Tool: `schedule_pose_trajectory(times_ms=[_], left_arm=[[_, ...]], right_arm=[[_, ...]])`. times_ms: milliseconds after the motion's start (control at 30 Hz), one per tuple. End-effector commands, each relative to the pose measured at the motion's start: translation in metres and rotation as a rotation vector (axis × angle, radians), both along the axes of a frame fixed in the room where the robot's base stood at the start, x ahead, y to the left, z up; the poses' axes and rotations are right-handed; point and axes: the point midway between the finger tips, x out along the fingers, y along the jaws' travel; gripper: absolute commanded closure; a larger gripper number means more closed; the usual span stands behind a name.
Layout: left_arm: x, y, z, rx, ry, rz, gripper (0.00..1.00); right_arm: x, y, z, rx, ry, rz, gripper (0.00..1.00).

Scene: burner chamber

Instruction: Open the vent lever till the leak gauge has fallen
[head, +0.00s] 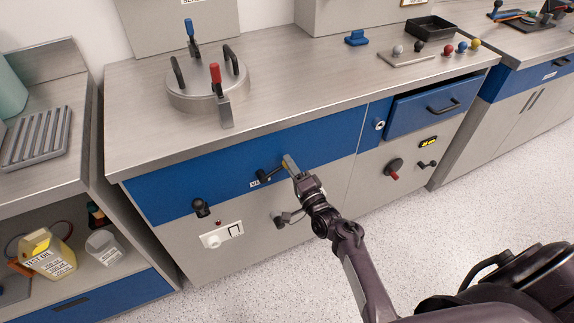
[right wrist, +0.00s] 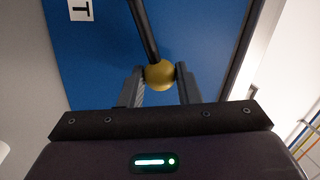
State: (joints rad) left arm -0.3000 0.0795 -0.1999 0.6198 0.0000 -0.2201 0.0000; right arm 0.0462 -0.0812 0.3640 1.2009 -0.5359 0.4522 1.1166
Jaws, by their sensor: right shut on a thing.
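The vent lever (head: 270,175) is a black arm on the blue front panel, beside a white label beginning with "V". In the right wrist view its black rod (right wrist: 143,30) ends in a yellow ball (right wrist: 159,74). My right gripper (head: 289,163) is at the lever's free end. The right wrist view shows its two fingers (right wrist: 159,78) closed on the ball from both sides. A small black display with yellow digits (head: 429,142), perhaps the leak gauge, is on the right front panel; its reading is too small to tell. My left gripper is not in view.
A round metal lid (head: 190,98) with red and blue clamp handles is on the countertop. The floor in front is clear.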

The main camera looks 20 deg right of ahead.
Motion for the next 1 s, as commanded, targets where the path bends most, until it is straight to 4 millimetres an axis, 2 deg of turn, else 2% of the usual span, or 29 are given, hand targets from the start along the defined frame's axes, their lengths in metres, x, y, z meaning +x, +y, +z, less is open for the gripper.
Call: schedule_pose_trajectory(times_ms=[200, 500, 1000], left_arm=[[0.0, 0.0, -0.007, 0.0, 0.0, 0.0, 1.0], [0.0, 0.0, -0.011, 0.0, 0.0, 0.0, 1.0], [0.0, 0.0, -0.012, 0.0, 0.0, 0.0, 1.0]], right_arm=[[0.0, -0.004, -0.016, 0.176, 0.006, -0.001, 1.0], [0.0, -0.005, -0.029, 0.334, 0.013, -0.001, 1.0], [0.0, -0.005, -0.034, 0.394, 0.015, 0.0, 1.0]])
